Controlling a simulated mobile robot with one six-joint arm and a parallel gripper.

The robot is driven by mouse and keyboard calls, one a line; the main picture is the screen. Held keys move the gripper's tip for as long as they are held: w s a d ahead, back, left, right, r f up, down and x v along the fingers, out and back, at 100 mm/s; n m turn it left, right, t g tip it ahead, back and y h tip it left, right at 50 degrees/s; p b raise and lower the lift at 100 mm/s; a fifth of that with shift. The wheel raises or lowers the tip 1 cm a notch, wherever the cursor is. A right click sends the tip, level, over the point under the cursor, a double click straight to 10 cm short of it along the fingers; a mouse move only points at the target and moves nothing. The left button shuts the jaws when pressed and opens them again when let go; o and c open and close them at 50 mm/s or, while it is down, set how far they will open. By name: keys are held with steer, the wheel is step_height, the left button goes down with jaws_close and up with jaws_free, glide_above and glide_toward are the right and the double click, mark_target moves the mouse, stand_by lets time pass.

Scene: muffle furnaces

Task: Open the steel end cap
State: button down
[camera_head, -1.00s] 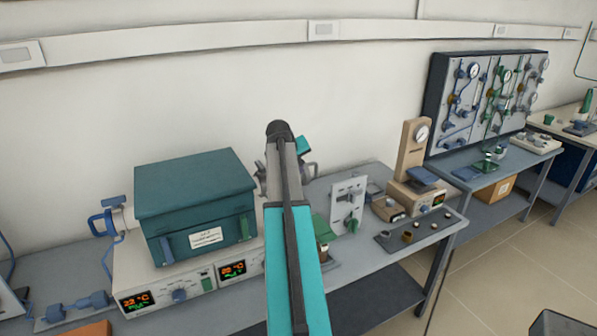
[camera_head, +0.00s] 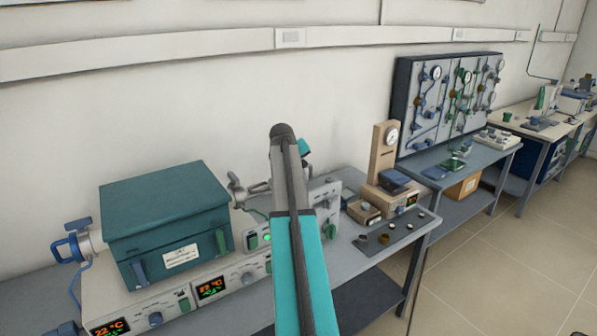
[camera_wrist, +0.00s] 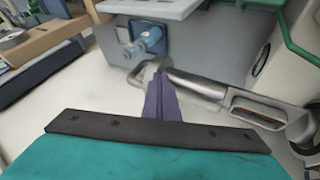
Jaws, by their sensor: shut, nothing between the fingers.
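A grey steel fitting (camera_head: 238,190) sticks out from the right side of the teal furnace box in the head view. It looks like the steel end cap, but my arm hides part of this area. In the wrist view, a steel piece (camera_wrist: 197,88) with a hooked end and a slotted right part lies just beyond my fingers. My gripper (camera_wrist: 162,82) shows there as purple fingers, shut and empty. Its tips are close to the hooked end; I cannot tell whether they touch it.
The teal furnace (camera_head: 165,215) stands on a white control base with lit displays. A blue handle (camera_head: 72,245) is at its left end. A wooden gauge stand (camera_head: 384,150) and a dark tray (camera_head: 397,230) are on the bench to the right. A green rail (camera_wrist: 292,35) runs at the wrist view's upper right.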

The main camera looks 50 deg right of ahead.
steer(key=shift+w+a, duration=0.15)
steer(key=shift+a, duration=0.05)
steer(key=shift+r, duration=0.1)
steer(key=p+v, duration=0.5)
steer(key=v, duration=0.4)
steer(key=shift+a+r, duration=0.2)
steer(key=shift+r, duration=0.1)
steer(key=shift+s, duration=0.25)
